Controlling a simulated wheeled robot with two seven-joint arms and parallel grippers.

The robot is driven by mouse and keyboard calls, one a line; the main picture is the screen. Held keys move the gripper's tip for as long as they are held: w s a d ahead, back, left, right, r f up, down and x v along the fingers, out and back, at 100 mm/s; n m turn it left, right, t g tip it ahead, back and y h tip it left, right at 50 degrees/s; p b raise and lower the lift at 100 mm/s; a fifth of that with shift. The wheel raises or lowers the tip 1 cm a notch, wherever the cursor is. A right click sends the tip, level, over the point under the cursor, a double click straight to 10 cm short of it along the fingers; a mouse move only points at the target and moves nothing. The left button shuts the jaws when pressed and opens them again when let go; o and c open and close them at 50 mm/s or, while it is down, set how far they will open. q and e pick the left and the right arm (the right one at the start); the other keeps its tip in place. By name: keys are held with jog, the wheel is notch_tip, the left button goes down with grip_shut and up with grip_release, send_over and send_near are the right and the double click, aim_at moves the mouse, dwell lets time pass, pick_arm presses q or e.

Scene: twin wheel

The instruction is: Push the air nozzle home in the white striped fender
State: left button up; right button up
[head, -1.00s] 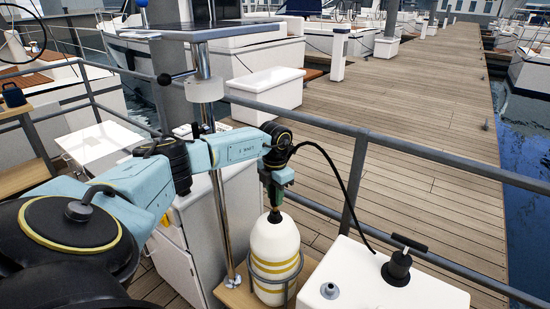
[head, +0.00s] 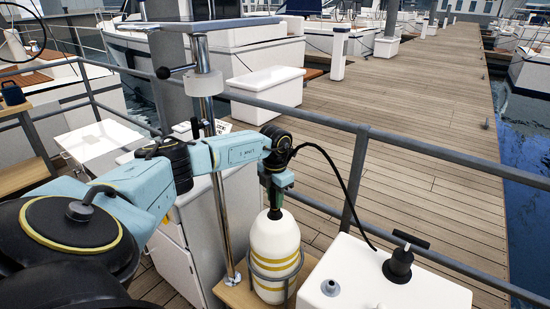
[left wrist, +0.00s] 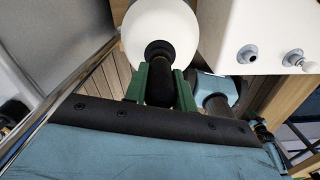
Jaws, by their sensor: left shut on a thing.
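The white striped fender (head: 274,240) stands upright in a metal ring holder (head: 258,269) on a wooden board, with yellow bands round its lower half. My left gripper (head: 274,197) points down right above its top. In the left wrist view, the green fingers of my left gripper (left wrist: 160,92) are shut on the black air nozzle (left wrist: 159,86). The nozzle's front end meets the dark collar (left wrist: 159,51) at the top of the white fender (left wrist: 165,22). The nozzle looks in line with the fender; I cannot tell how deep it sits.
A black hose (head: 343,190) runs from near my left wrist down to the black hand pump (head: 400,266) by the white box (head: 375,292). A steel pole (head: 222,215) stands close left of the fender. A grey railing (head: 440,172) passes behind it.

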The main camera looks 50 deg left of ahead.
pick_arm(q)
jog(key=o, duration=1.1)
notch_tip(320, 180, up, 13)
jog(key=shift+r+p, duration=0.2)
jog(key=shift+p, duration=0.25)
